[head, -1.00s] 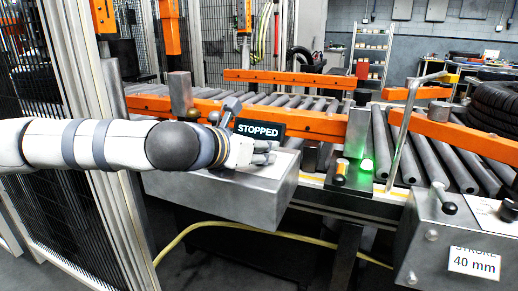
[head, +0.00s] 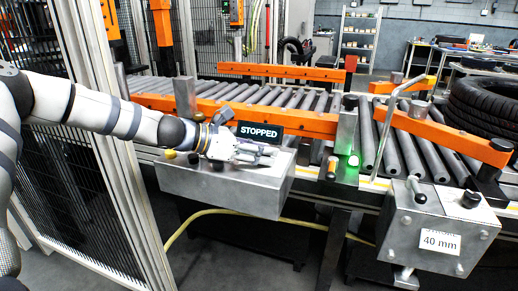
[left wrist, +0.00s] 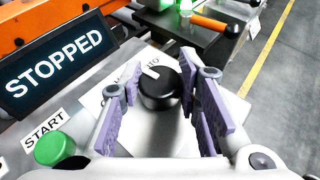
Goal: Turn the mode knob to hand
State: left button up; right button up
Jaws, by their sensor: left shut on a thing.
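The black mode knob (left wrist: 160,92) sits on a pale label plate on the metal control box (head: 222,190). Its white pointer aims up and left in the left wrist view, near a partly hidden word ending in "TO". My left gripper (left wrist: 163,82) has its purple-padded fingers on either side of the knob and is shut on it. In the head view my left gripper (head: 268,155) is over the top of the box, and the knob is hidden there. My right gripper is not in view.
A "STOPPED" display (left wrist: 57,63) stands close beside the left finger, with a green START button (left wrist: 54,148) below it. Orange rails (head: 300,122) and rollers run behind the box. A second box with a "40 mm" label (head: 440,241) stands right.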

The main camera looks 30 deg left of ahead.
pick_arm(q)
jog(key=shift+a+m+g+h, duration=0.1)
jog(key=shift+m+g+h, duration=0.2)
jog(key=shift+m+h, duration=0.2)
jog(key=o, duration=1.2)
jog(key=shift+g, duration=0.4)
jog(key=v, duration=0.7)
jog(key=f+v, duration=0.1)
jog(key=v, duration=0.2)
jog(key=shift+s, duration=0.5)
jog(key=shift+s+a+r+t, duration=0.25)
jog(key=shift+a+r+t, duration=0.05)
jog(key=shift+a+r, duration=0.35)
